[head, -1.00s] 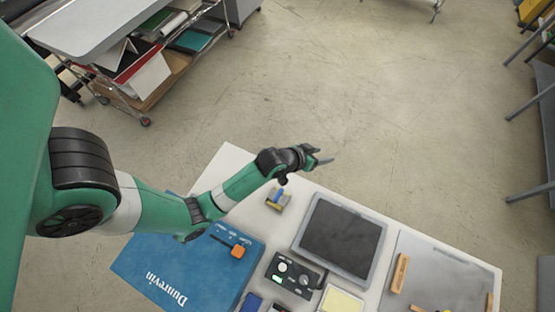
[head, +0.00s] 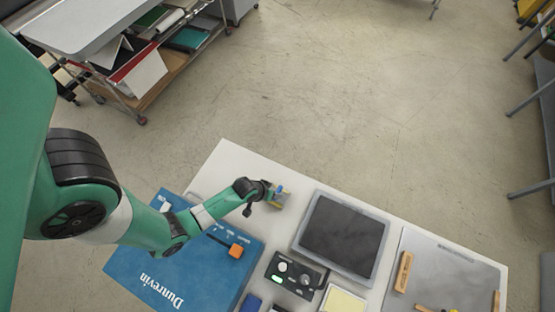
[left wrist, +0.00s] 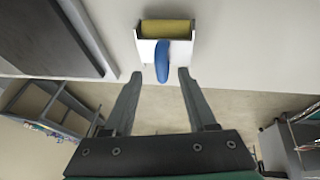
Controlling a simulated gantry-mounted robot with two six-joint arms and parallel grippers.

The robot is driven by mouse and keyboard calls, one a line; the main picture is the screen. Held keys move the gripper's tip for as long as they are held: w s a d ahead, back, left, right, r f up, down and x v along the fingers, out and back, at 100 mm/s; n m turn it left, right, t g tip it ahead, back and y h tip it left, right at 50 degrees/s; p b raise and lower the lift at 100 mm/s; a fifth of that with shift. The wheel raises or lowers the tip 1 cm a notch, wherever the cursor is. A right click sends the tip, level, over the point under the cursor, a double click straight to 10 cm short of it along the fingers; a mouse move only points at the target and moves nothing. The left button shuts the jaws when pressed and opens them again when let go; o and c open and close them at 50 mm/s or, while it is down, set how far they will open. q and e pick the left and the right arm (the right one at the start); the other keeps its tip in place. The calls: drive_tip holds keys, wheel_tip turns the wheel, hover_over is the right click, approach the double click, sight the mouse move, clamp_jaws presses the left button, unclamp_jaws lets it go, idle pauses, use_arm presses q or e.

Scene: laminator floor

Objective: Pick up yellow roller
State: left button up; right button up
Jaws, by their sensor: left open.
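The yellow roller (left wrist: 166,28) lies in a small whitish holder (left wrist: 147,50) on the white table, its blue handle (left wrist: 162,62) pointing toward my left gripper (left wrist: 159,76). The gripper is open and empty, its two fingertips on either side of the handle's near end, apart from it. In the head view, my left gripper (head: 269,191) is close beside the holder and partly hides it; a bit of the roller's blue and yellow (head: 283,192) shows there. My right gripper is in neither view.
A dark pad in a grey tray (head: 341,233) lies just right of the roller. A blue Dunrevin machine (head: 180,268), a control box (head: 290,275), a yellow note pad (head: 343,301) and a grey plate (head: 450,272) are also on the table.

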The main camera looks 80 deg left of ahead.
use_arm(q)
drive_tip(key=b+x, duration=0.1)
drive_tip(key=x, duration=0.4)
drive_tip(key=shift+w+a+b, duration=0.1)
drive_tip(key=shift+b, duration=0.2)
clamp_jaws()
idle(1.1)
